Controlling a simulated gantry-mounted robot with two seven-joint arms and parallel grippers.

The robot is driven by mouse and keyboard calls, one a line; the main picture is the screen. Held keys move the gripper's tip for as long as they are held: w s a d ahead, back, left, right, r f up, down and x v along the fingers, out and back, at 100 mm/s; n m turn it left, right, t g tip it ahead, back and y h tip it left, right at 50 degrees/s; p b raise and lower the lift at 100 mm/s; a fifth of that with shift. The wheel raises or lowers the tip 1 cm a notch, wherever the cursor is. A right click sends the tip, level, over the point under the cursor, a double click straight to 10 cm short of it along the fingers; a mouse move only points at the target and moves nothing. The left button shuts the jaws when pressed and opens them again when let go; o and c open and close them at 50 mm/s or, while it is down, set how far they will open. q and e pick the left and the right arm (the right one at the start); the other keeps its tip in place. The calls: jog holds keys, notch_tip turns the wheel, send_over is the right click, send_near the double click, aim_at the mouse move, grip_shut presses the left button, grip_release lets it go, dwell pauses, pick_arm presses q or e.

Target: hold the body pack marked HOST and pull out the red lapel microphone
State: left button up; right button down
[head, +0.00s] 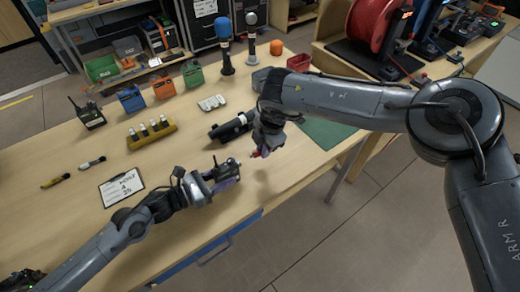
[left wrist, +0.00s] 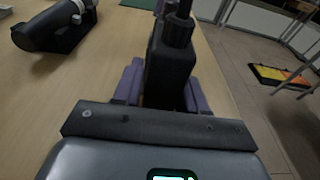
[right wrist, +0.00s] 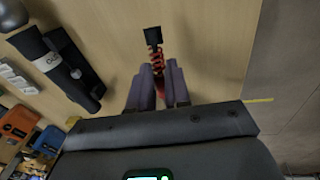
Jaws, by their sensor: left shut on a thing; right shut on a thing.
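My left gripper (head: 226,180) is shut on a black body pack (left wrist: 170,72), held just above the front of the table. The pack stands between the purple fingers in the left wrist view, with a dark cylindrical piece on its top. No HOST marking is readable. My right gripper (head: 259,151) is shut on the red lapel microphone, whose red part (head: 254,154) shows below the fingers. In the right wrist view a red coiled piece (right wrist: 154,60) runs from between the fingers to a small black block (right wrist: 153,35). The two grippers are close together but apart.
A black cylinder in a cradle (head: 230,127) lies just behind the grippers. A yellow holder (head: 152,136), a clipboard (head: 122,187) and a radio (head: 88,115) are further left. Blue (head: 131,99), orange (head: 164,88) and green (head: 193,76) units stand behind. A green mat (head: 328,132) lies right.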

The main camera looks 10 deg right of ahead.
jog(key=shift+w+d, duration=0.15)
jog(key=shift+d, duration=0.2)
pick_arm(q)
jog(key=o, duration=1.2)
